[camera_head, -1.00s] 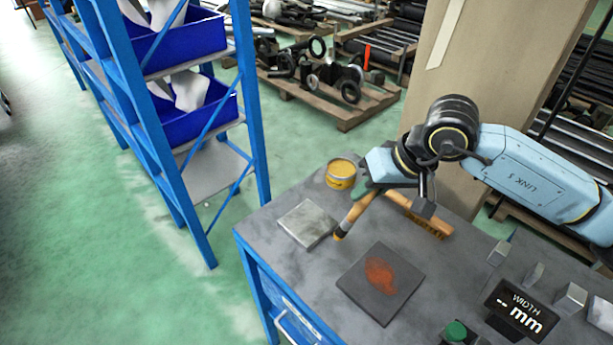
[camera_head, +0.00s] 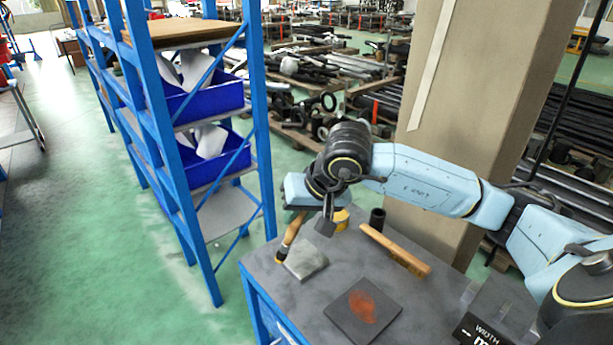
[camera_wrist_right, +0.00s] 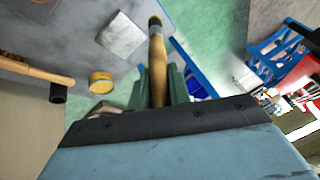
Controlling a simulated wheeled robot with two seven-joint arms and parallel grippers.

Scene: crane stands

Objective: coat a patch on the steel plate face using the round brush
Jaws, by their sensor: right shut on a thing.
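My right gripper (camera_head: 302,208) is shut on the wooden handle of the round brush (camera_head: 291,235), which hangs tilted with its dark tip down. The brush also shows in the wrist view (camera_wrist_right: 157,65) between the gripper's fingers (camera_wrist_right: 158,88). Its tip appears beside the left corner of a pale grey steel plate (camera_head: 305,262); I cannot tell its height. A darker square plate (camera_head: 345,322) with a rusty orange patch (camera_head: 362,308) lies nearer on the bench. A yellow tin (camera_head: 341,221) stands behind, partly hidden by my gripper. My left gripper is not in view.
A wooden-handled brush (camera_head: 395,250) and a black cup (camera_head: 377,219) are on the bench (camera_head: 290,298), right of the tin. A width display (camera_head: 473,332) is at lower right. A blue shelf rack (camera_head: 203,200) stands left, and a column (camera_head: 470,110) behind.

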